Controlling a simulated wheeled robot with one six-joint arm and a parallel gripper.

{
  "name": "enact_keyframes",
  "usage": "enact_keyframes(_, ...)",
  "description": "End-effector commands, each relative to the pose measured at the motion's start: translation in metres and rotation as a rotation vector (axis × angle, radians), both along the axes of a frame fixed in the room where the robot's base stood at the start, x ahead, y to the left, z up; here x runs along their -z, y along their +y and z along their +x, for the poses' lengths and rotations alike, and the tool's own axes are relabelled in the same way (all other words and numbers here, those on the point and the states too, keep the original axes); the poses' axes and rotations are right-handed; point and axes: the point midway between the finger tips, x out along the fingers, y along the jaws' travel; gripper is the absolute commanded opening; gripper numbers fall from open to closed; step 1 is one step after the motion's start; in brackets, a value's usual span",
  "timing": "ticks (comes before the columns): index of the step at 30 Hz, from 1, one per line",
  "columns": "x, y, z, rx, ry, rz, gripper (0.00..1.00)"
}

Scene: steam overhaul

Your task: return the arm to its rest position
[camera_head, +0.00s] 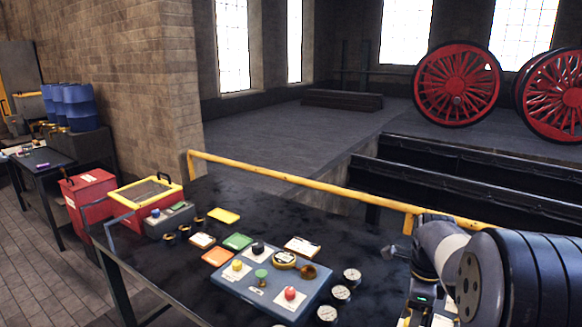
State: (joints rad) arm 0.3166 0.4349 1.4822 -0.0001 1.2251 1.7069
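My arm comes in from the lower right corner, its large dark rounded links bent over the right end of the dark workbench (190,262). My gripper (420,300) is at the lower right, by a small green light on the wrist. Its fingertips are not clearly visible, so I cannot tell whether it is open or shut. No held object can be made out.
A blue-grey panel (228,287) with coloured knobs lies on the bench, with round gauges (352,275) beside it. A red box with a yellow-framed lid (150,190) stands at the left end. A yellow rail (300,180) runs along the far edge. Red wheels (457,84) stand beyond.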

Motion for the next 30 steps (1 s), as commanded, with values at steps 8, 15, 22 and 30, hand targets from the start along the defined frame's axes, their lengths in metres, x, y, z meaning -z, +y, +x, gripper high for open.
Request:
enact_keyframes(8,0.030,0.000,0.000,-0.019,-0.001,0.000,0.52)
enact_keyframes(15,0.029,0.000,0.000,-0.049,0.000,0.000,0.52)
enact_keyframes(22,0.029,0.000,0.000,-0.047,-0.001,0.000,0.52)
enact_keyframes(30,0.011,0.000,0.001,0.001,-0.007,-0.002,0.52)
